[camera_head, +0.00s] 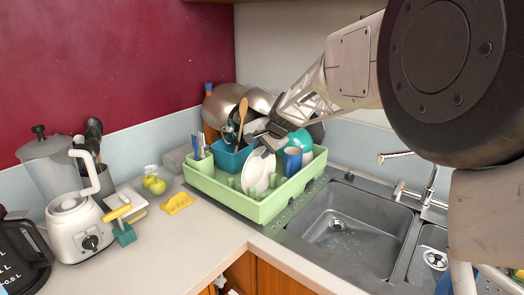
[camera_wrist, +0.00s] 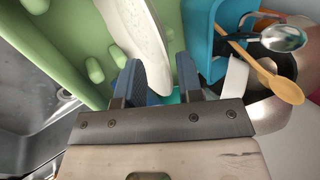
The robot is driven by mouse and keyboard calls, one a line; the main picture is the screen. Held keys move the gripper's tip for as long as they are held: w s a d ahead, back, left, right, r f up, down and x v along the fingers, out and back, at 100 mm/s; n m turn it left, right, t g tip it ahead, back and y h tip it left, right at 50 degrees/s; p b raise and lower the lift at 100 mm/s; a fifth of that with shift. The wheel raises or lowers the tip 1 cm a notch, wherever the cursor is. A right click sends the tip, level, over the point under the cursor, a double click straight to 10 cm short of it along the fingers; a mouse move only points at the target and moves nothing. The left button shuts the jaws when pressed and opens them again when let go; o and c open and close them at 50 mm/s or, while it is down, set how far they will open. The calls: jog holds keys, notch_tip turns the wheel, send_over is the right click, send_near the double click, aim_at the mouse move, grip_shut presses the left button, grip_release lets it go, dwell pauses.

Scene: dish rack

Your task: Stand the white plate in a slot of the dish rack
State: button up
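The white plate (camera_head: 258,174) stands steeply tilted in the front part of the green dish rack (camera_head: 217,188), among its pegs. Its lower edge is partly hidden in the head view. My gripper (camera_head: 270,136) is just above the plate's upper rim. In the wrist view, the fingers of my gripper (camera_wrist: 159,78) are apart, with the rim of the plate (camera_wrist: 142,27) between them. A gap shows on the right finger's side; contact on the left finger is unclear. Green pegs of the rack (camera_wrist: 68,50) show beside the plate.
A blue utensil holder (camera_head: 226,158) with a wooden spoon stands behind the plate. A blue cup (camera_head: 292,161) and a teal bowl (camera_head: 300,139) are at its right. The sink (camera_head: 345,238) lies right of the rack. A yellow sponge (camera_head: 178,203) lies left.

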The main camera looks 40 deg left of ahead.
jog(key=v, duration=0.7)
jog(key=shift+d+r, duration=0.1)
jog(key=shift+r, duration=0.05)
dwell(0.7)
jog(key=s+d+r+t+h, duration=0.1)
jog(key=s+d+r, duration=0.1)
jog(key=d, duration=1.2)
jog(key=s+d+r+h, duration=0.1)
jog(key=s+d, duration=0.1)
jog(key=d, duration=1.3)
jog(key=s+d+r+t+h, duration=0.1)
jog(key=s+d+r, duration=0.1)
jog(key=d, duration=1.2)
jog(key=s+d+f+h, duration=0.1)
jog(key=s+d+f, duration=0.3)
jog(key=s+d, duration=0.8)
jog(key=s+d+f+h, duration=0.2)
jog(key=s+d+f, duration=0.3)
jog(key=s+d, duration=0.7)
jog(key=shift+s+d+f+t+h, duration=0.2)
jog(key=shift+s+d+t+h, duration=0.15)
jog(key=shift+d, duration=0.55)
